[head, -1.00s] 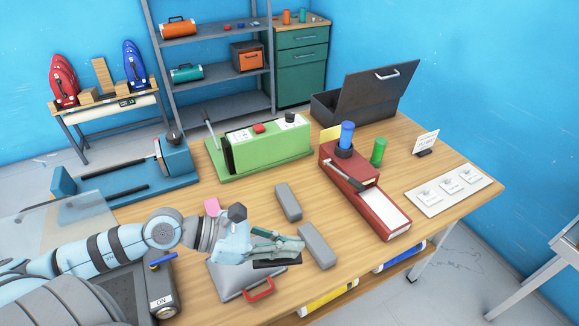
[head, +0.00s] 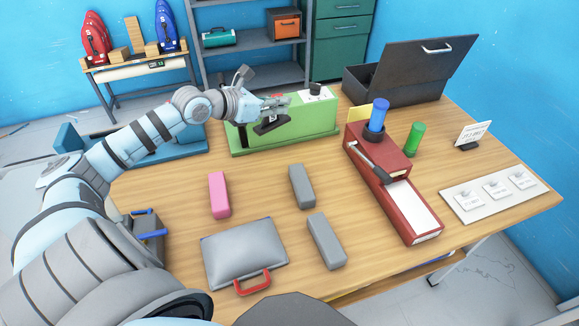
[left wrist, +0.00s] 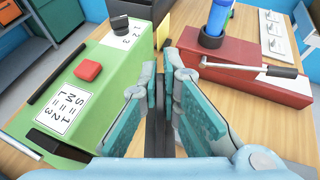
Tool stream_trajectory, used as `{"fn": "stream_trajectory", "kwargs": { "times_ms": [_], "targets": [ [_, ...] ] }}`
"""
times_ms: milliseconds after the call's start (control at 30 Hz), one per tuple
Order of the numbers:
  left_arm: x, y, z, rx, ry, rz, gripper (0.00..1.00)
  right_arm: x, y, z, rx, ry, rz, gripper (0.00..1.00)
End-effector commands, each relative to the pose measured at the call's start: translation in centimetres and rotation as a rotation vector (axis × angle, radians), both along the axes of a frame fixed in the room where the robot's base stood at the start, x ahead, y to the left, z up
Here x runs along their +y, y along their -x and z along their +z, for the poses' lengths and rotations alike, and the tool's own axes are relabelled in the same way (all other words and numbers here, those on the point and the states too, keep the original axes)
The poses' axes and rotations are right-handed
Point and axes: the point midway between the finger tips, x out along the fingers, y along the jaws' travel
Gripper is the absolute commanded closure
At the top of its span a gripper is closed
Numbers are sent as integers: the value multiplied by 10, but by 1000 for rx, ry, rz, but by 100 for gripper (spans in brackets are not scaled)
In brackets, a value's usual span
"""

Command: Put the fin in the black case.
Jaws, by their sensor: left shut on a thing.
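The fin (head: 270,126) is a small black piece in my left gripper (head: 280,103). The gripper is shut on it and holds it in front of the green machine's face, above the table. In the left wrist view a dark strip of the fin (left wrist: 160,115) shows between the two teal fingers (left wrist: 163,75). The black case (head: 358,91) stands at the back right of the table, with its lid (head: 415,70) raised. The case is beyond and to the right of my gripper. Its inside is mostly hidden. My right gripper is not in view.
The green machine (head: 305,116) stands close beside my gripper. A red device (head: 385,190) with a blue cylinder (head: 377,114) and a green cylinder (head: 414,139) stand before the case. Grey blocks (head: 302,186), a pink block (head: 219,194) and a grey bag (head: 243,252) lie nearer.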

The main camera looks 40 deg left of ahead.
Motion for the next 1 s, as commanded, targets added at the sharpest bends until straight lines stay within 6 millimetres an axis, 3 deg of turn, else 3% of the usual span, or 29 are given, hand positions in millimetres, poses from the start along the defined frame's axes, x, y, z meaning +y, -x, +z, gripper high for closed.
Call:
{"fn": "stream_trajectory", "kwargs": {
  "times_ms": [167,300,400,733,1000],
  "targets": [
    [2,0,-45,5,9,11,100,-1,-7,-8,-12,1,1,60],
    [2,0,-104,4,7,9,100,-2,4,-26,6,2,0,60],
    [2,1,-136,2,5,9,100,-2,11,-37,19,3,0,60],
    [1,1,-193,2,2,7,100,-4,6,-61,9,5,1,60],
    [2,1,-195,0,-1,5,100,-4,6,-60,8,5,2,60]
  ]
}}
